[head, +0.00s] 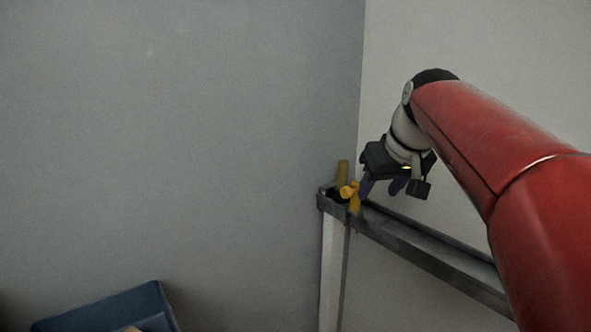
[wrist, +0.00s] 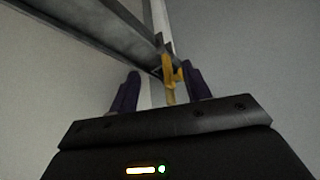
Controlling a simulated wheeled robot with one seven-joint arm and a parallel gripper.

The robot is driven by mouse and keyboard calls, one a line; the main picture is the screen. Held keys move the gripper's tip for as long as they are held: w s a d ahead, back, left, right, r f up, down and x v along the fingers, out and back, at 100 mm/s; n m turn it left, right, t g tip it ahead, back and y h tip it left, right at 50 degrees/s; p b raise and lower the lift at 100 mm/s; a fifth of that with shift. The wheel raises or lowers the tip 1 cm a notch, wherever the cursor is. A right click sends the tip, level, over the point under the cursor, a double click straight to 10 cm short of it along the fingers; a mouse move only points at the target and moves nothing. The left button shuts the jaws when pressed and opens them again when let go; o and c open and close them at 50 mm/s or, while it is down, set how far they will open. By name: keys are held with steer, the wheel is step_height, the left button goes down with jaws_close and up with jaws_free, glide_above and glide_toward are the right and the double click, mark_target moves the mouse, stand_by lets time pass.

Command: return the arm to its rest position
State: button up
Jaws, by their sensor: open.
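My gripper (head: 383,187) is at the end of my red arm, close to the far left end of a grey rail (head: 425,253) in the head view. Its two dark purple fingers are apart in the wrist view (wrist: 160,92), with nothing seen held between them. A yellow fitting (head: 355,196) is at the rail's end, just left of the fingers in the head view. The fitting also shows in the wrist view (wrist: 169,77), beyond the gap and nearer the right finger. I cannot tell whether a finger touches it.
The rail has raised edges and stands on a pale post (head: 331,268) by the corner of two grey walls. A blue box (head: 118,310) sits at the lower left. The space left of the post, before the wall (head: 170,150), looks clear.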

steer(key=s+f+m+h, duration=0.1)
steer(key=s+f+m, duration=0.1)
steer(key=s+f, duration=1.8)
steer(key=s, duration=0.4)
steer(key=shift+a+f+m+g, duration=0.15)
steer(key=shift+f+m+g, duration=0.05)
steer(key=shift+m+g, duration=0.1)
